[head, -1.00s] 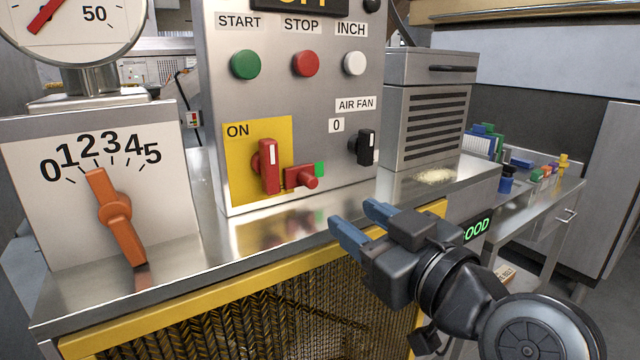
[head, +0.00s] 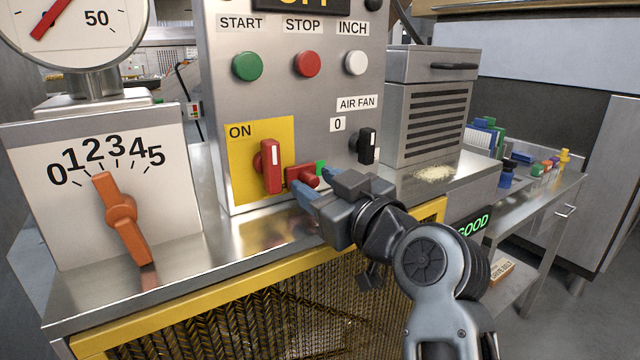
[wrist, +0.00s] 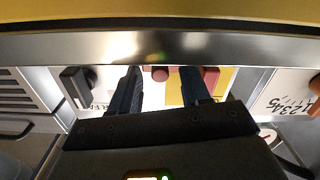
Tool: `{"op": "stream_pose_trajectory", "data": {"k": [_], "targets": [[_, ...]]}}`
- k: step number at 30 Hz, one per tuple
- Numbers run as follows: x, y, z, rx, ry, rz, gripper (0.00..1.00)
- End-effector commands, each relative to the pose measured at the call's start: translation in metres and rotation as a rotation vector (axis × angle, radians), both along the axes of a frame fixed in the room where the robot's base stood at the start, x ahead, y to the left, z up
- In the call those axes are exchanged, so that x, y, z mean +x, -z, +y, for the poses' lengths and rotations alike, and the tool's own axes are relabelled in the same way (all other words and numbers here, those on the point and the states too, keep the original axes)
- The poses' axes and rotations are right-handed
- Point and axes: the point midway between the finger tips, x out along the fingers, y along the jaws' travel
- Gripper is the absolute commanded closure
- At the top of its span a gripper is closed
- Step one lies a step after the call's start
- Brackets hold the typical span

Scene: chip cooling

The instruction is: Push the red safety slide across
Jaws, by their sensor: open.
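The red safety slide (head: 297,174) is a small red block with a round knob, low on the panel at the right edge of the yellow ON plate (head: 238,187). A bit of green shows just right of it. The red upright switch handle (head: 270,167) stands to its left. My gripper (head: 312,184) is open, its two blue fingers pointing at the panel by the slide. In the wrist view the picture is upside down; the slide's red knob (wrist: 160,74) shows between the fingers (wrist: 160,92). I cannot tell whether a finger touches it.
The black air fan knob (head: 367,146) is right of my gripper. Green (head: 247,67), red (head: 307,63) and white (head: 356,62) buttons sit above. An orange dial lever (head: 121,215) is at left. A steel ledge (head: 270,240) runs below the panel.

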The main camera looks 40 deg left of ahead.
Motion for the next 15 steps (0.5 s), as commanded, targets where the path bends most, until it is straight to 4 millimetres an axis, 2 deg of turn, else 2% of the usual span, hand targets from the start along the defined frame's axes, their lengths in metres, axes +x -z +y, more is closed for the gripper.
{"op": "stream_pose_trajectory", "data": {"k": [3,15], "targets": [[0.0000,0.0001,-0.0003,0.000,0.000,0.000,0.56],[-0.0001,0.0001,-0.0005,0.000,0.000,0.000,0.94]]}}
